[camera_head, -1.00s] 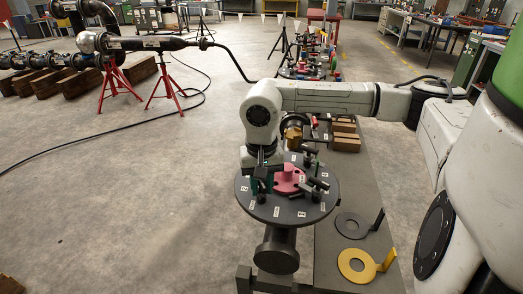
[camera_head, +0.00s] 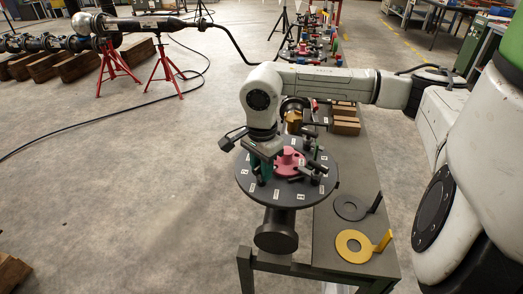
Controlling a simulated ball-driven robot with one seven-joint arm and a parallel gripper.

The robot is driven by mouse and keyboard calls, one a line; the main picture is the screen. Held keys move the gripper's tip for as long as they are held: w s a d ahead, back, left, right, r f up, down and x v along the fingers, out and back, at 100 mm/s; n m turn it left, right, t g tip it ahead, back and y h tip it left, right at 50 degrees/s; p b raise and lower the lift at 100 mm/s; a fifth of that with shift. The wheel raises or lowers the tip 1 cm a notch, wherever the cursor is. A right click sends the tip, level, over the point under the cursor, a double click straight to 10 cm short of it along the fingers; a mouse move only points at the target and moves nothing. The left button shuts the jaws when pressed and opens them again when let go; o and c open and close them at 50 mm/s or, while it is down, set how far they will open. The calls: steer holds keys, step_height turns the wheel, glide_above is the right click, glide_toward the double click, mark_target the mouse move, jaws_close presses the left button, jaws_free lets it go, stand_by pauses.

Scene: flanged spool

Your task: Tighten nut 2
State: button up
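A dark round flange (camera_head: 262,194) faces up on the spool (camera_head: 277,232), with small white labels around its rim that are too small to read surely. A pink part (camera_head: 289,161) sits at its middle. Several dark bolts or nuts with handles (camera_head: 309,172) stand on the right side. My gripper (camera_head: 262,168) points down over the flange's left side, beside the pink part, close to or at green and dark parts there. Its fingertips are hard to make out, and I cannot tell whether it touches a nut. Nut 2 cannot be singled out.
The flange is beside a grey bench (camera_head: 335,238). Red stands (camera_head: 117,65) hold a pipe at the back left.

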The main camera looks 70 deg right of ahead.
steer(key=shift+f+m+b, duration=0.1)
steer(key=shift+m+b, duration=0.25)
steer(key=shift+m, duration=0.55)
steer(key=shift+f+b, duration=0.15)
steer(key=shift+b, duration=0.3)
steer(key=n+b, duration=0.2)
steer(key=shift+n, duration=0.3)
step_height(320, 180, up, 8)
steer(key=p, duration=0.3)
steer(key=shift+f, duration=0.2)
